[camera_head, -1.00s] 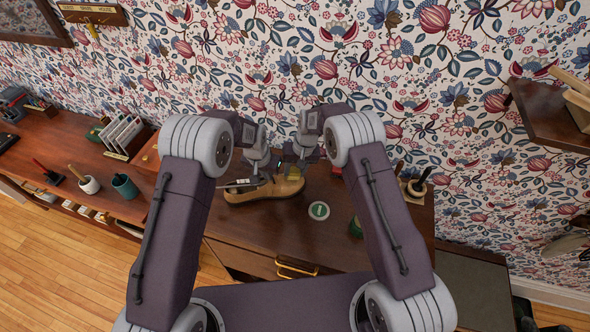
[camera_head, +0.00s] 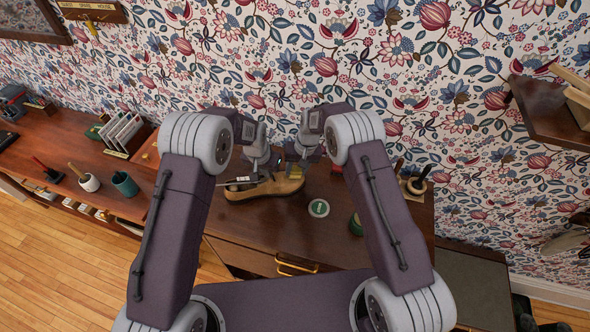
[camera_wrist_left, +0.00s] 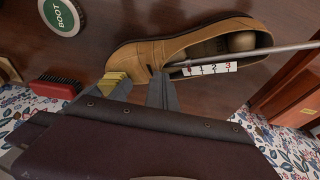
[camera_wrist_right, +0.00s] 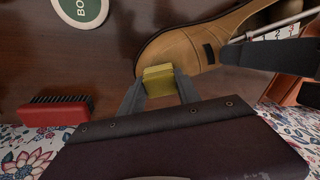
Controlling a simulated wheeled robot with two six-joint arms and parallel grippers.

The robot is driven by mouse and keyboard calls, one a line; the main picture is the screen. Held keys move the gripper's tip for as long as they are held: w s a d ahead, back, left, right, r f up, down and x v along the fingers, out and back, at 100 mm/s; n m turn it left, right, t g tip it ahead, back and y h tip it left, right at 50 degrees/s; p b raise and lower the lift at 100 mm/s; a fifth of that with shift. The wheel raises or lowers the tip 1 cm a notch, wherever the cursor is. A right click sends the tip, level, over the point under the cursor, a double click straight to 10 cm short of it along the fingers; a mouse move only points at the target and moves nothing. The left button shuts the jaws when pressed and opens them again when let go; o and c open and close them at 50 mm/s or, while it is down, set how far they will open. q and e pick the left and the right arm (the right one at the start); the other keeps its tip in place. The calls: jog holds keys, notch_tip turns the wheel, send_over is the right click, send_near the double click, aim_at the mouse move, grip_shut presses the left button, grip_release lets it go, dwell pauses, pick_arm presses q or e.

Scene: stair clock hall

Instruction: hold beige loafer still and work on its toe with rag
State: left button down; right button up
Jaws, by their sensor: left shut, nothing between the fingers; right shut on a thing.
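The beige loafer (camera_head: 262,190) lies on the desk top with its toe to the right in the head view. In the left wrist view, the loafer (camera_wrist_left: 195,42) has a metal rod and a rounded wooden piece in its opening. My left gripper (camera_wrist_left: 160,80) is shut and empty, its fingertips against the loafer's upper just ahead of the opening. My right gripper (camera_wrist_right: 158,75) is shut on a folded yellow rag (camera_wrist_right: 158,82), which sits at the toe and appears to touch it.
A round green-and-white BOOT disc (camera_head: 319,208) lies right of the toe on the desk. A red brush (camera_wrist_right: 54,110) lies near the wall. A green round container (camera_head: 356,226) stands by my right arm. A card rack (camera_head: 122,134) and cups are on the left.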

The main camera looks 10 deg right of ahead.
jog(key=shift+d+f, duration=0.15)
jog(key=shift+d, duration=0.15)
jog(key=shift+a, duration=0.55)
jog(key=shift+s+a, duration=0.1)
jog(key=shift+s+a+r, duration=0.1)
jog(key=shift+s+a, duration=0.05)
jog(key=shift+a, duration=0.25)
jog(key=shift+s+a+r, duration=0.1)
jog(key=shift+a, duration=0.3)
jog(key=shift+d, duration=0.35)
